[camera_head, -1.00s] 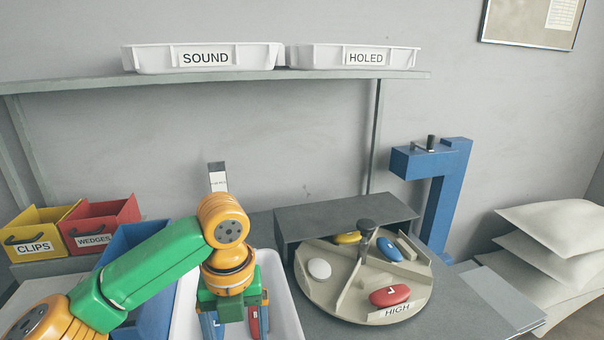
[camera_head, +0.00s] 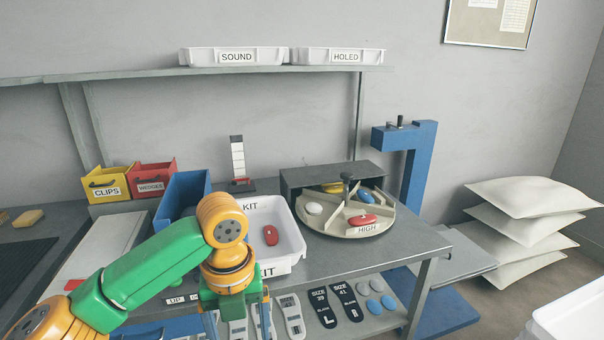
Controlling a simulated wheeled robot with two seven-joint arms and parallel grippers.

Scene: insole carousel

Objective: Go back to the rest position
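My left arm comes in from the lower left, green and orange. Its gripper (camera_head: 239,322) points down at the bottom of the view, in front of the table's near edge. Its fingers are apart, and I see nothing held between them; the tips are near or past the bottom edge. The white KIT tray (camera_head: 293,222) stands on the table behind it, with a red oval piece (camera_head: 271,235) lying inside. My arm hides part of the tray's left side. My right gripper is out of view.
The round carousel (camera_head: 345,231) holds white, yellow, blue and red pieces. A blue bin (camera_head: 183,196), a yellow CLIPS bin (camera_head: 107,184) and a red WEDGES bin (camera_head: 152,178) stand left. Insoles lie on the lower shelf (camera_head: 385,322). A blue post (camera_head: 416,170) stands right.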

